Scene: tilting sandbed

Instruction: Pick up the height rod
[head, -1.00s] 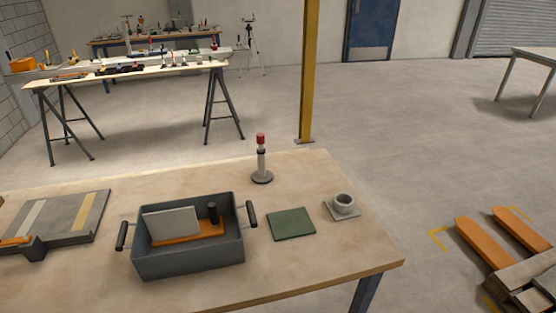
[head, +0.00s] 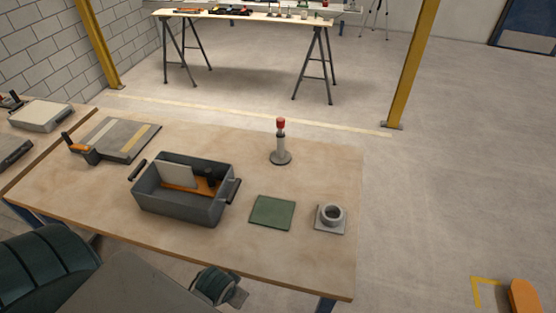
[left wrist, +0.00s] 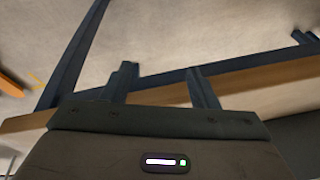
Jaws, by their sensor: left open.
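The likely height rod (head: 281,145) is a grey upright post with a red top on a round dark base. It stands near the back edge of the wooden table (head: 325,180), behind the green mat. Nothing touches it. My left gripper (left wrist: 162,85) shows in the left wrist view, its two dark fingers apart and nothing between them. It is close to the table's edge and blue frame there, and the rod is not in that view. In the head view, dark parts of my arm fill the lower left. My right gripper is not in view.
A grey bin (head: 178,207) with handles holds a white panel and an orange piece. A green mat (head: 272,212) and a grey ring on a square plate (head: 330,218) lie in front of the rod. A grey board (head: 125,137) lies at left. Table around the rod is clear.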

